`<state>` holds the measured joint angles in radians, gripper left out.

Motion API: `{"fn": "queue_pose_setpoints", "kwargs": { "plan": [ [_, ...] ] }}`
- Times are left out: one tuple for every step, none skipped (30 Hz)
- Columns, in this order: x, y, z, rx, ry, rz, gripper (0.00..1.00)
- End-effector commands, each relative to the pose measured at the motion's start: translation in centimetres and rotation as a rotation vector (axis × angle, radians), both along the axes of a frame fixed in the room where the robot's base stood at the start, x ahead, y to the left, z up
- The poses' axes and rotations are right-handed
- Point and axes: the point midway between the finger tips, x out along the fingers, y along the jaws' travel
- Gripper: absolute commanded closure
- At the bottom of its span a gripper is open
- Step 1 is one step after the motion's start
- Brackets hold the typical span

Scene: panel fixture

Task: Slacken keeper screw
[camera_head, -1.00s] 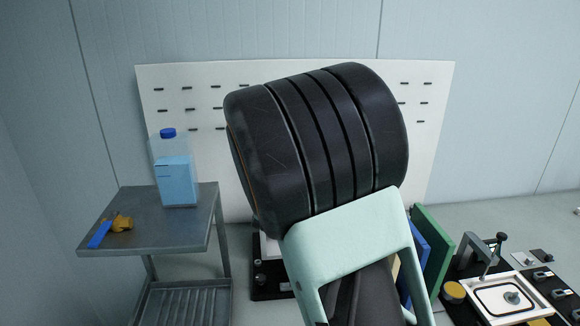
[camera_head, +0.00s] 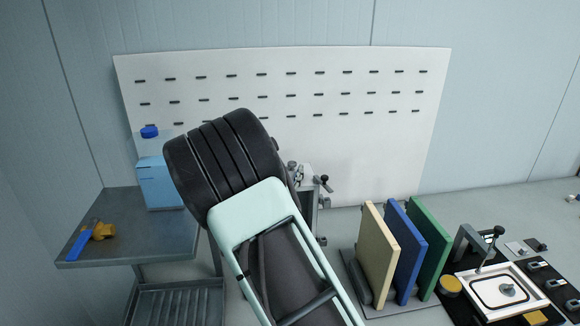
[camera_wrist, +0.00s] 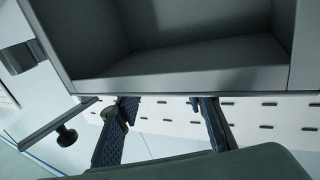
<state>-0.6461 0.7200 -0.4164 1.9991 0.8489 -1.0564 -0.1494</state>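My gripper (camera_wrist: 165,112) shows in the wrist view as two dark blue ridged fingers, set wide apart with nothing between them. Just past the fingertips is a grey open-fronted box of the fixture (camera_wrist: 190,80). A dark round knob (camera_wrist: 66,136) on a short stalk stands left of the fingers, apart from them. In the head view, part of the fixture (camera_head: 308,190) with small dark knobs (camera_head: 324,183) shows behind my arm. My arm hides the gripper there. I cannot tell which part is the keeper screw.
A grey cart (camera_head: 130,235) at left holds a blue bottle (camera_head: 160,183) and a blue-and-yellow tool (camera_head: 88,238). Cream, blue and green panels (camera_head: 428,250) stand in a rack. A white-framed clamp fixture (camera_head: 490,290) is at right. A slotted white board (camera_head: 290,110) stands behind.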

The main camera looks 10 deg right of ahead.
Motion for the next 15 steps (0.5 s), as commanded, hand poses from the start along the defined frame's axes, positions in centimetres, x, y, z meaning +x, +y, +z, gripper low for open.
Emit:
{"fn": "queue_pose_setpoints", "kwargs": {
  "plan": [
    [0.6,-0.3,0.1,-0.001,0.0,-0.001,0.64],
    [0.8,-0.4,0.1,0.0,-0.001,-0.001,0.64],
    [1.1,-0.6,0.1,0.0,-0.001,-0.001,0.64],
    [1.3,-0.6,0.1,0.0,0.0,-0.001,0.64],
    [1.4,-0.7,0.0,0.0,0.0,-0.001,0.64],
    [1.6,-0.8,0.0,0.0,0.0,-0.001,0.64],
    [1.6,-0.8,0.0,-0.001,0.0,-0.001,0.64],
    [1.7,-0.8,0.0,-0.001,0.0,0.0,0.64],
    [1.7,-0.8,0.0,-0.001,0.001,0.0,0.64],
    [1.7,-0.8,0.0,0.0,0.001,0.0,0.64],
    [1.7,-0.8,0.0,0.0,0.001,0.0,0.64],
    [1.7,-0.8,0.0,0.0,0.001,0.0,0.64],
    [1.7,-0.8,0.0,0.0,0.0,0.0,0.64],
    [1.7,-0.8,0.0,0.0,0.0,0.0,0.64],
    [1.7,-0.8,0.0,0.0,0.0,0.0,0.66]
  ]
}}
